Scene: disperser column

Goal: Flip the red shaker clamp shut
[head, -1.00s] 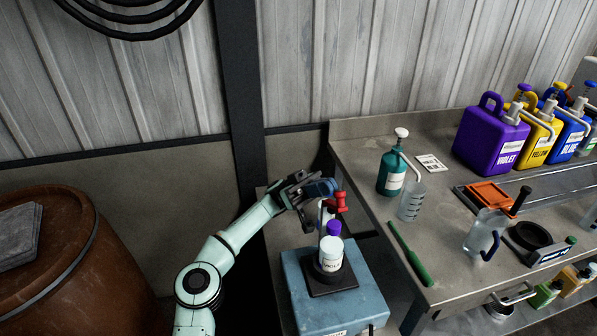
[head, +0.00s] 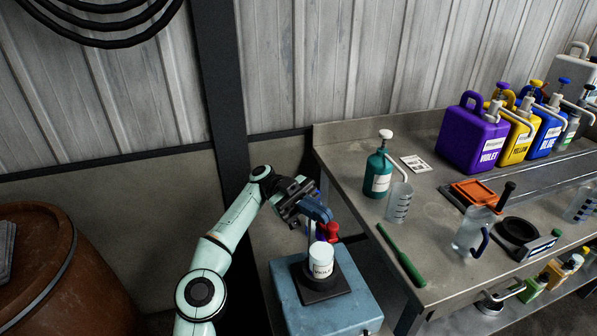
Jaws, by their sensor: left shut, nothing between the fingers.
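The red shaker clamp (head: 331,230) stands at the back of the blue shaker box (head: 353,312), just above and right of a white bottle. The white bottle (head: 320,262), labelled violet, stands upright on the black platform (head: 325,292); its purple cap (head: 320,234) is partly hidden. My left gripper (head: 321,214) is shut and empty, right above the clamp and overlapping it in the head view. I cannot tell whether they touch. The clamp's lower part is hidden behind the bottle and gripper. My right gripper is not in view.
The metal bench (head: 430,255) to the right holds a teal pump bottle (head: 377,172), a beaker (head: 398,203), a green tool (head: 401,255), a glass jug (head: 470,232) and the violet jug (head: 472,135). A rusty barrel (head: 75,275) stands at the left.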

